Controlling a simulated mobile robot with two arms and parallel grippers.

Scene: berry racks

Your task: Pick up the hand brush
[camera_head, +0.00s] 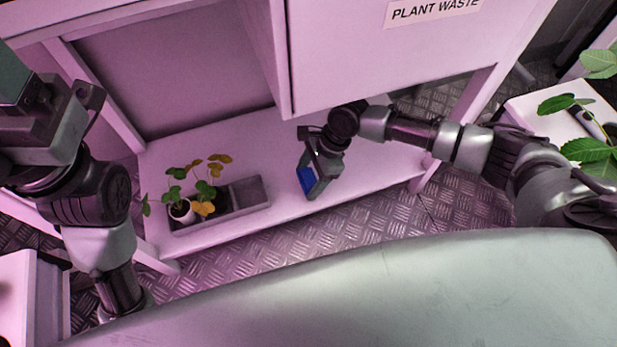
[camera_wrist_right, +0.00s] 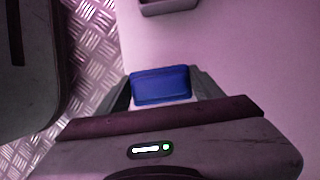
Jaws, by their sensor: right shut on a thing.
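The hand brush (camera_head: 306,180) shows as a blue piece at my right gripper, over the white lower shelf. My right gripper (camera_head: 312,188) is shut on it. In the right wrist view the blue part of the brush (camera_wrist_right: 161,85) sits between the fingers of my right gripper (camera_wrist_right: 160,98), and the rest of it is hidden. I cannot tell whether the brush touches the shelf. My left arm stands at the left of the head view; the fingers of my left gripper (camera_head: 90,95) point away from the shelf and hold nothing that I can see.
A grey tray (camera_head: 245,206) with a potted plant (camera_head: 182,208) stands on the white shelf (camera_head: 375,165), left of my right gripper. A panel labelled PLANT WASTE (camera_head: 434,10) hangs above. Ribbed metal floor (camera_head: 370,222) lies in front. A white table with leafy plants (camera_head: 590,150) is at the right.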

